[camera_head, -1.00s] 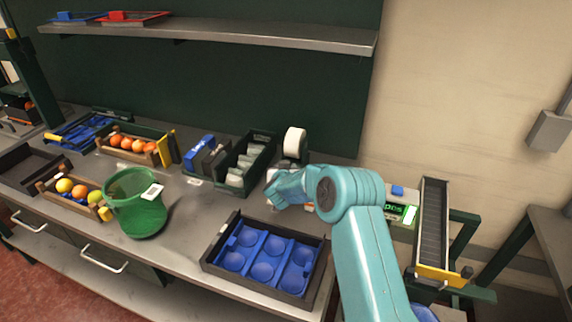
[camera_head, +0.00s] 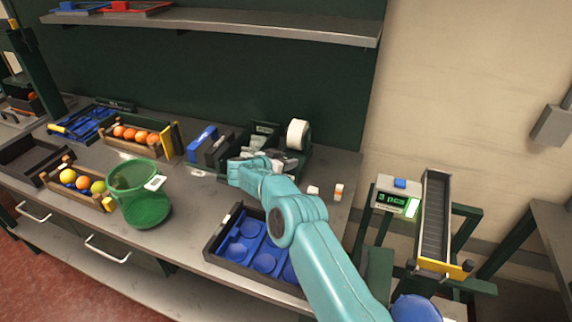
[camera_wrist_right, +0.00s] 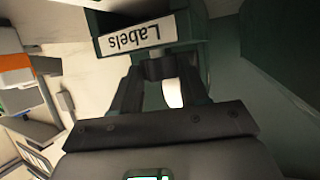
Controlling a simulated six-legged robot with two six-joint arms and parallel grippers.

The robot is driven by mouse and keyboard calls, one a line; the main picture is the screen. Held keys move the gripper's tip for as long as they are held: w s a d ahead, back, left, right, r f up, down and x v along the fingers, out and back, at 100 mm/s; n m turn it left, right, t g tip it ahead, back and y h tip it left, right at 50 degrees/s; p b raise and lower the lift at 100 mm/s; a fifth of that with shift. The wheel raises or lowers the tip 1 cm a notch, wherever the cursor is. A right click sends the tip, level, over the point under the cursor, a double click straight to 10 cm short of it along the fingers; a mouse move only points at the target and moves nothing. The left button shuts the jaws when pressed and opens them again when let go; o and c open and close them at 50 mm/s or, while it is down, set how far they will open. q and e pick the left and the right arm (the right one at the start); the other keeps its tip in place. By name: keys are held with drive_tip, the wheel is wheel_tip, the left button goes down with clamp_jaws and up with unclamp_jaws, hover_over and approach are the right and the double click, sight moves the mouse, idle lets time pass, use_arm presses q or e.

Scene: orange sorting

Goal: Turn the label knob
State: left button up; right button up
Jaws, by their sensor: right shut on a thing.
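The label holder is a dark green box with a white "Labels" plate (camera_wrist_right: 137,36), upside down in the right wrist view. A short dark knob (camera_wrist_right: 160,67) sits just below the plate there. My right gripper (camera_wrist_right: 162,78) has its two dark fingers closed around the knob. In the head view a white label roll (camera_head: 298,133) stands on the holder at the back of the bench, and my right gripper (camera_head: 282,162) is in front of it, partly hidden by my teal wrist. The knob cannot be made out in the head view. My left gripper is not in view.
A blue-cupped tray (camera_head: 209,246) lies under my right forearm. A small orange-and-white bottle (camera_head: 339,192) is right of the holder. A display (camera_head: 392,199) reads "3 pcs" beside a chute (camera_head: 436,215).

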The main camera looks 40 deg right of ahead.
drive_tip(key=shift+r, duration=0.15)
idle(0.4)
drive_tip(key=o, duration=1.1)
drive_tip(key=b+v, duration=0.3)
drive_tip(key=v, duration=1.3)
drive_tip(key=shift+w+a, duration=0.1)
drive_tip(key=shift+w, duration=0.05)
